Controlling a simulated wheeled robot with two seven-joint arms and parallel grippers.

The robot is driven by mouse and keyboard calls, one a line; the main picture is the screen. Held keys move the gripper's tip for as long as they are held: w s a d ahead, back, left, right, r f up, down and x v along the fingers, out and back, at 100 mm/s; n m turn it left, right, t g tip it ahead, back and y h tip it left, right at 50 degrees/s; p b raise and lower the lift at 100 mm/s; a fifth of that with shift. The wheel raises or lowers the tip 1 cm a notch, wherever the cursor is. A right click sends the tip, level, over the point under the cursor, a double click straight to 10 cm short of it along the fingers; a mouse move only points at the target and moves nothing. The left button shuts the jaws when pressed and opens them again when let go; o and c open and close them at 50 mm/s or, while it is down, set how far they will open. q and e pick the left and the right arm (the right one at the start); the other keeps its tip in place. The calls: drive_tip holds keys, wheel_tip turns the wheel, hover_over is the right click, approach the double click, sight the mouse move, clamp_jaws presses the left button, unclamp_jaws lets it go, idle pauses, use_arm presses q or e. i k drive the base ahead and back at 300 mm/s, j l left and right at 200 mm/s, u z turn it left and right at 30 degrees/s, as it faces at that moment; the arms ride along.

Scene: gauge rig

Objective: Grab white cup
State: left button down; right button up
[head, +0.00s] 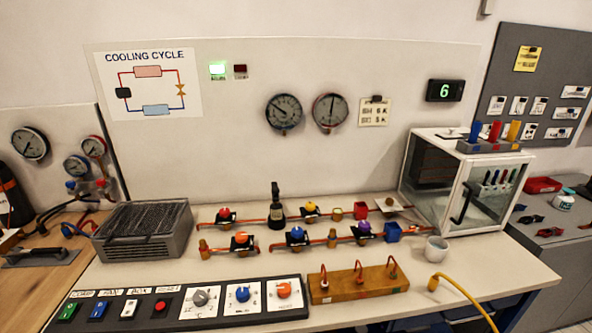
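The white cup (436,249) stands upright on the right part of the bench, in front of the glass-fronted cabinet. It is near a small blue cup-like block (392,232) and is not held by anything. Neither of my grippers shows in the head view.
A wooden block with copper hooks (358,282) and a yellow hose (462,290) lie in front of the cup. The white-framed cabinet (466,185) stands behind it. Copper pipes with valves (297,236) run to its left. A control panel (190,303) lies front left.

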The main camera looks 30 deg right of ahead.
sight(436, 250)
drive_tip(key=z, duration=2)
